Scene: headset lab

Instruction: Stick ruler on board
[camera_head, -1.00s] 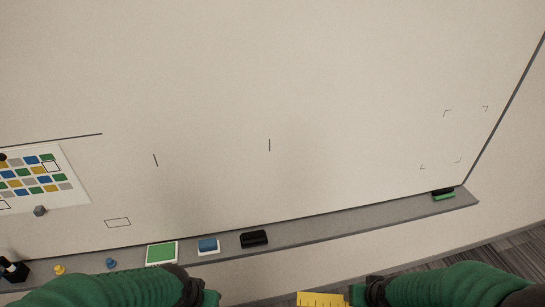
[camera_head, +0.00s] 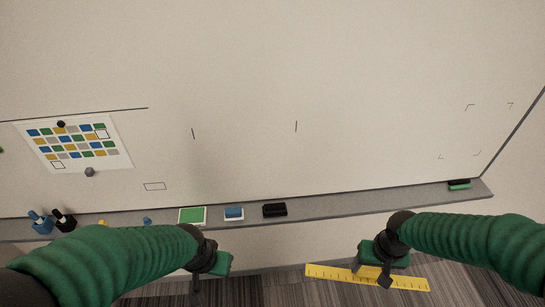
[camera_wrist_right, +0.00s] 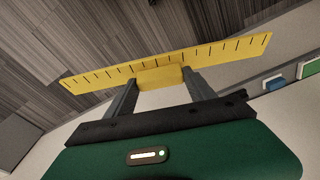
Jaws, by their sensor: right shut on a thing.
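The yellow ruler (camera_head: 330,273) with dark tick marks lies across my right gripper (camera_head: 372,272), below the tray in the head view. My right gripper is shut on the ruler's yellow grip block, which shows between the fingers in the right wrist view (camera_wrist_right: 160,77). The ruler is held in the air, apart from the board. The whiteboard (camera_head: 350,80) fills most of the head view and has two short dark marks near its middle. My left gripper (camera_head: 196,288) hangs below the tray at the lower left; its finger opening cannot be made out.
A grey tray (camera_head: 350,203) runs along the board's lower edge. It holds a black eraser (camera_head: 274,210), a blue block (camera_head: 234,213), a green pad (camera_head: 192,216) and a green marker (camera_head: 459,185). A colored chart (camera_head: 75,145) hangs at left.

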